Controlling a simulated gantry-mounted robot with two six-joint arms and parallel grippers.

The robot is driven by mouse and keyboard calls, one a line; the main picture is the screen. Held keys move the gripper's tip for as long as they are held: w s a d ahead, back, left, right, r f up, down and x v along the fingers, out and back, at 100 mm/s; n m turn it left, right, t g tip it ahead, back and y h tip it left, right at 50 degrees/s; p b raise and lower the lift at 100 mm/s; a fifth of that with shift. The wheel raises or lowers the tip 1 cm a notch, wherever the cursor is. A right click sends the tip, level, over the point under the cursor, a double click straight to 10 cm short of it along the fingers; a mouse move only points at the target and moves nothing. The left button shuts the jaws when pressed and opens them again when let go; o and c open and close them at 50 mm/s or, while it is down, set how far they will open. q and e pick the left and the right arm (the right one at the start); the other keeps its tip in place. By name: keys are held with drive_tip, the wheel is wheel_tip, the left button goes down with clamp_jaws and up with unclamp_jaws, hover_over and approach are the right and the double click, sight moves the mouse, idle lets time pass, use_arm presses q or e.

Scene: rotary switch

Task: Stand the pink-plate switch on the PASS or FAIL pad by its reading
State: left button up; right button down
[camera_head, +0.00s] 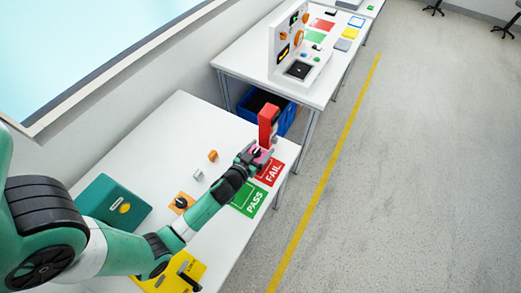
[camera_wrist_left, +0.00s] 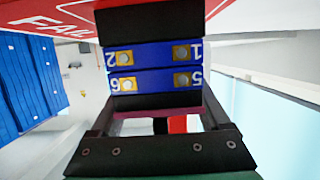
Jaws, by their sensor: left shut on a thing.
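My left gripper (camera_head: 259,153) is shut on the pink-plate switch (camera_head: 264,155), close to the red FAIL pad (camera_head: 270,172). In the left wrist view the switch (camera_wrist_left: 155,77) shows a blue and black body with brass terminals marked 1, 2, 5 and 6. Its pink plate (camera_wrist_left: 140,114) lies between the fingers (camera_wrist_left: 157,128). Part of the FAIL pad (camera_wrist_left: 60,22) shows beyond the switch; I cannot tell whether they touch. The dial reading is not legible. The green PASS pad (camera_head: 248,198) lies nearer, with no switch on it. My right gripper is not in view.
A red upright block (camera_head: 268,122) stands just behind the gripper. An orange-plate switch (camera_head: 181,203), a small orange part (camera_head: 213,156), a grey part (camera_head: 197,175) and a teal case (camera_head: 112,205) are on the white table (camera_head: 150,140). A blue bin (camera_head: 262,106) stands behind.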

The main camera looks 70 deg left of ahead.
use_arm(q)
drive_tip(key=shift+f, duration=0.1)
drive_tip(key=o, duration=1.4)
drive_tip(key=shift+o, duration=0.2)
drive_tip(key=shift+r, duration=0.2)
drive_tip(key=shift+s+d, duration=0.2)
drive_tip(key=v, duration=1)
drive_tip(key=shift+s+d, duration=0.15)
drive_tip(key=shift+s, duration=0.1)
drive_tip(key=shift+s+d+r, duration=0.2)
drive_tip(key=shift+s+r, duration=0.05)
drive_tip(key=shift+s, duration=0.15)
